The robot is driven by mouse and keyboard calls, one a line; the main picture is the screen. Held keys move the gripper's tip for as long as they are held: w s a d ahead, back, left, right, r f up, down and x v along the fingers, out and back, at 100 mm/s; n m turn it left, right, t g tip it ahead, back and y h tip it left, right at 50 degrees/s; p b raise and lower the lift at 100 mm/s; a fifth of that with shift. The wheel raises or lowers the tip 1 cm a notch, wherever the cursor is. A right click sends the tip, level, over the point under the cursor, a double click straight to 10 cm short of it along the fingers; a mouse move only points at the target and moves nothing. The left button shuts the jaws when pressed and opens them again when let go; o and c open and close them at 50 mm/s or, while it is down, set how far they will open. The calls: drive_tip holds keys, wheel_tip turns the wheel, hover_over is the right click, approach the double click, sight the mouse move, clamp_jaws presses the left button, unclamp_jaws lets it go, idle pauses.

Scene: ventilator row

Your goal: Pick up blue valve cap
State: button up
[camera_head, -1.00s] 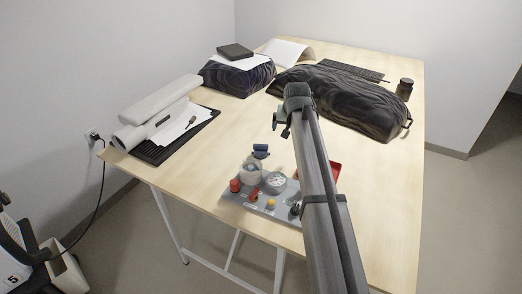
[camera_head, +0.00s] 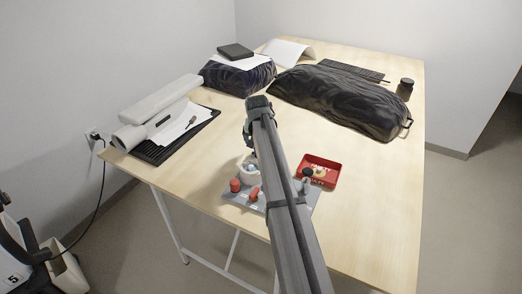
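I cannot make out the blue valve cap for certain; the spot just behind the grey board (camera_head: 234,196), where a dark blue piece showed earlier, is now covered by my arm and gripper. My gripper (camera_head: 247,139) hangs over the table just behind the board. Its fingertips are small and dark, and I cannot tell whether they are open or hold anything. On the board, a white round fitting (camera_head: 246,170) with a bluish-grey top stands just below my gripper in the picture. Red pieces (camera_head: 235,185) (camera_head: 254,193) stand in front of it. My arm hides the board's middle.
A dark covered bulk (camera_head: 340,98) lies behind. A grey-white device (camera_head: 160,112) on a black mat stands at left. The right side of the table is clear.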

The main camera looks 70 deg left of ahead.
drive_tip(key=shift+x, duration=3.3)
drive_tip(key=shift+w+d, duration=0.1)
drive_tip(key=shift+w, duration=0.05)
drive_tip(key=c, duration=0.8)
drive_tip(key=shift+r, duration=0.1)
wheel_tip(320, 180, up, 9)
drive_tip(key=shift+f, duration=0.1)
drive_tip(key=s+d+r, duration=0.1)
drive_tip(key=s+r, duration=0.3)
drive_tip(key=s, duration=0.2)
drive_tip(key=d+m, duration=0.1)
drive_tip(key=d, duration=0.2)
drive_tip(key=d+m, duration=0.1)
drive_tip(key=d, duration=0.3)
drive_tip(key=s+d+r+m+t+h, duration=0.1)
drive_tip(key=d+m, duration=0.1)
drive_tip(key=d, duration=0.2)
drive_tip(key=shift+d, duration=0.2)
